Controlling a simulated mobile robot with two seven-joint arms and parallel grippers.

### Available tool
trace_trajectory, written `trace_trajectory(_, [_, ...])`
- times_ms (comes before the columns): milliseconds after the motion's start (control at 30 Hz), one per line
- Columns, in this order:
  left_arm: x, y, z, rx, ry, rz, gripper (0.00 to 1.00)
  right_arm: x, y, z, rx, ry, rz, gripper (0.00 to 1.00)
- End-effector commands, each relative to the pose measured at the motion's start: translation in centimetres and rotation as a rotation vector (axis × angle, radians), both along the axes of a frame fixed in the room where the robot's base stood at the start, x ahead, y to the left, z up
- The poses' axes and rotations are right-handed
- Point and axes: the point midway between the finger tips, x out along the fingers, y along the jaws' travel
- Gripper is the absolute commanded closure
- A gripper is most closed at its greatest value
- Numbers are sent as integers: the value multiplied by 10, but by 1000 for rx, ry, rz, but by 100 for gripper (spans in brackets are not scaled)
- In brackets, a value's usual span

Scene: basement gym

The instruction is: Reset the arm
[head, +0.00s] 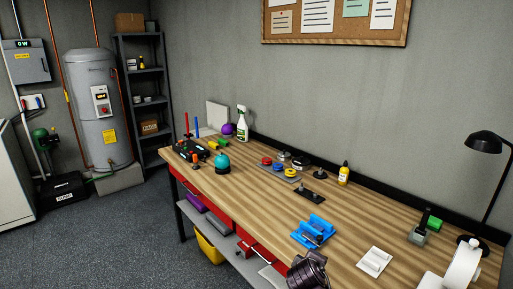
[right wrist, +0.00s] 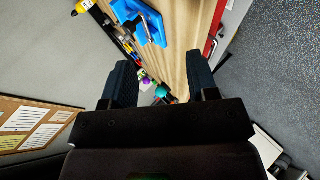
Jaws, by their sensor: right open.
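The task names only the arm. My right gripper (right wrist: 159,64) shows in the right wrist view with its two dark fingers wide apart and nothing between them. It points along the wooden workbench (head: 340,235), with the far items of the bench showing small beyond the fingers. A blue holder (right wrist: 140,22) is near it at the top of that view, apart from the fingers; it also stands on the bench in the head view (head: 313,232). A dark ribbed part at the bottom edge of the head view seems to be mine. My left gripper is not seen.
A corkboard (head: 335,20) hangs on the wall. The floor (head: 90,235) left of the bench is open.

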Motion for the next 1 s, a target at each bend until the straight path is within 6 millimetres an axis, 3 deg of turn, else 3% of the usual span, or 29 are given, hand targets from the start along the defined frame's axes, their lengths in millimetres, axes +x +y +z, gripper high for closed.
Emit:
trace_trajectory(167, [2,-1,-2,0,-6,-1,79,-29,-7,-8,422,-229,-14,46])
trace_trajectory(300, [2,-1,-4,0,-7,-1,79,-68,-23,-11,710,-360,-46,46])
trace_trajectory(433, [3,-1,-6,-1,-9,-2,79,-110,-42,-18,891,-431,-84,46])
trace_trajectory(633, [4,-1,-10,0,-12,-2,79,-184,-76,-42,1001,-450,-156,46])
trace_trajectory(800, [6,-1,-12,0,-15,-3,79,-250,-102,-78,975,-372,-243,46])
trace_trajectory(1000, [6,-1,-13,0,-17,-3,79,-303,-116,-112,938,-292,-312,46])
